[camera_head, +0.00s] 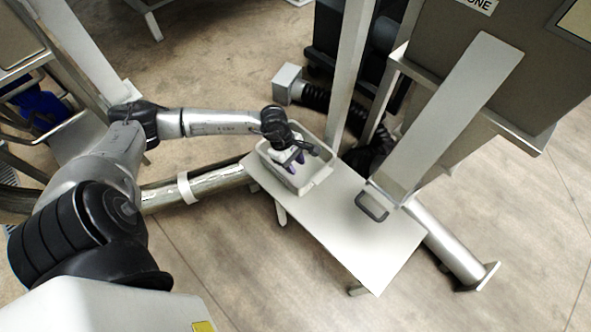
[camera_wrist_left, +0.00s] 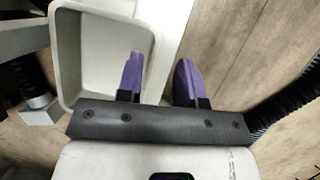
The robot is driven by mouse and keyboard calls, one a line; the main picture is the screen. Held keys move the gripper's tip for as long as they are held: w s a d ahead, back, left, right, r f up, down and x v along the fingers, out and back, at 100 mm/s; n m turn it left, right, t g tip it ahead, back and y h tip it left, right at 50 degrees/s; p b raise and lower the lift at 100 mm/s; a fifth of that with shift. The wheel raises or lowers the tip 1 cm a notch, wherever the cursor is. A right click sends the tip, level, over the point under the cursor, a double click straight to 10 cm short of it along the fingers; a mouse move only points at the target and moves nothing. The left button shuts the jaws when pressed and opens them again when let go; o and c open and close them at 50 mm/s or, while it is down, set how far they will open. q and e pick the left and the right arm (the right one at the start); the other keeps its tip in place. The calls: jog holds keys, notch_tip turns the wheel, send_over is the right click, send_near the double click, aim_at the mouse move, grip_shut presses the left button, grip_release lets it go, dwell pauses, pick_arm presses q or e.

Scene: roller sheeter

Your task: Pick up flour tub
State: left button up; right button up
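The flour tub (camera_head: 312,182) is a pale grey rectangular tub at the far left end of the small white table. My left gripper (camera_head: 295,163) is over it, pointing down. In the left wrist view the tub (camera_wrist_left: 95,55) lies at the upper left and its visible inside looks bare. The purple fingers of my left gripper (camera_wrist_left: 160,78) stand apart, one over the inside of the tub and the other outside its right wall. I cannot tell whether either finger touches the wall. My right gripper is in neither view.
The white table (camera_head: 370,240) is clear on its near side. A slanted metal panel (camera_head: 450,115) with a dark handle (camera_head: 371,206) hangs over its right side. A metal post (camera_head: 348,75) rises close behind the tub. A black corrugated hose (camera_head: 316,97) lies behind.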

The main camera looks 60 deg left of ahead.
aim_at(277, 167)
pick_arm(q)
jog(key=s+a+f+m+g+y+b, duration=0.15)
jog(key=a+f+y+b, duration=0.3)
jog(key=a, duration=0.55)
jog(key=shift+h, duration=0.25)
jog(key=f+b, duration=0.1)
jog(key=f, duration=0.1)
jog(key=f+b, duration=0.1)
jog(key=f, duration=0.5)
jog(key=shift+w+d+f+b, duration=0.15)
jog(key=shift+w+d+b, duration=0.1)
jog(key=shift+b, duration=0.15)
notch_tip(277, 167, down, 5)
jog(key=b, duration=0.3)
jog(key=shift+s+d+f+b, duration=0.1)
jog(key=shift+b, duration=0.25)
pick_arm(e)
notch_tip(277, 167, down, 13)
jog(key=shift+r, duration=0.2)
pick_arm(q)
jog(key=shift+c, duration=0.4)
jog(key=shift+c, duration=0.7)
grip_shut()
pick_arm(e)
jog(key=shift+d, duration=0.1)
